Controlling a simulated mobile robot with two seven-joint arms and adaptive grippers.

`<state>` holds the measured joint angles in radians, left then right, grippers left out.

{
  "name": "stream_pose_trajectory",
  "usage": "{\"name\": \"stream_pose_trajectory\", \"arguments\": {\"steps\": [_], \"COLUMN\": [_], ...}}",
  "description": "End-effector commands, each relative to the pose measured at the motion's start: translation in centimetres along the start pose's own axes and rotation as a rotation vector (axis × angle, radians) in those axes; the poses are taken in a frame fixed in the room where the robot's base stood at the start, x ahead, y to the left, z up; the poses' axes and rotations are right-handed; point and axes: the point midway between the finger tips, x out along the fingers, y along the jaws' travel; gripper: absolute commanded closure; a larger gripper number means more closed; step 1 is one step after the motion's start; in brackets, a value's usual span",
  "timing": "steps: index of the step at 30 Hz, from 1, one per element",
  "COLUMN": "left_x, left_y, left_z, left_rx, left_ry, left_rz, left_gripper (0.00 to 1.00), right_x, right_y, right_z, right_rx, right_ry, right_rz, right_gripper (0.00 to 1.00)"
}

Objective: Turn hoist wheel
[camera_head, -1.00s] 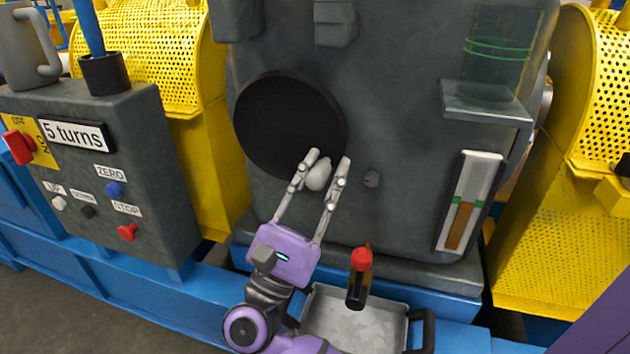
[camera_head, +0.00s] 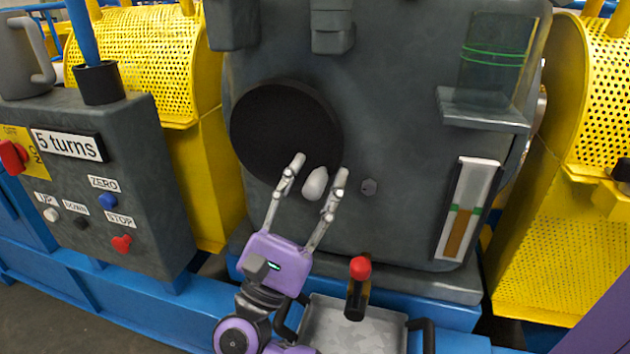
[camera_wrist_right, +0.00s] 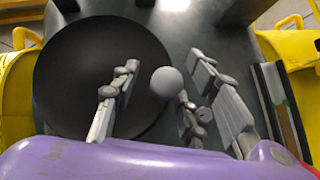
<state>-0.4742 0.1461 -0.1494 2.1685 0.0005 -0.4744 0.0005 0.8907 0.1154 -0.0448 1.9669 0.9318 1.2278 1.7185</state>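The hoist wheel is a large black disc (camera_head: 282,128) on the front of the dark grey machine housing. Its pale grey knob (camera_head: 315,183) sits at the wheel's lower right. My right gripper (camera_head: 320,165) is open, with one finger on each side of the knob and visible gaps to it. In the right wrist view, the round knob (camera_wrist_right: 167,82) shows between the spread fingers, and the black wheel (camera_wrist_right: 75,75) lies behind the left finger. My left gripper is not in view.
A control box (camera_head: 110,235) with a "5 turns" display (camera_head: 67,144) and buttons stands at left. A red-topped lever (camera_head: 358,285) and a metal tray (camera_head: 385,330) are just right of my right arm. A gauge (camera_head: 467,209) is mounted at right. Yellow perforated guards (camera_head: 145,60) flank the housing.

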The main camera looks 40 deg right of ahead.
Motion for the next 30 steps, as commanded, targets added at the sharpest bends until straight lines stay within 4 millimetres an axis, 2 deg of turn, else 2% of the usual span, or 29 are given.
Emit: {"name": "stream_pose_trajectory", "arguments": {"steps": [13,24,30], "left_x": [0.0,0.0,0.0], "left_y": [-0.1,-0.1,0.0], "left_z": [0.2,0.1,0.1], "left_rx": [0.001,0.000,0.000], "left_ry": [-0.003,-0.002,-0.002], "left_rz": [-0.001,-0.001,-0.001], "left_gripper": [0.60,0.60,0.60], "right_x": [0.6,5.0,6.4], "right_y": [0.1,2.6,3.4], "right_z": [0.5,5.0,6.3], "right_rx": [-0.002,0.005,0.003], "right_ry": [0.001,0.001,0.004], "right_rz": [-0.004,0.000,0.005], "right_gripper": [0.61,0.61,0.61]}}
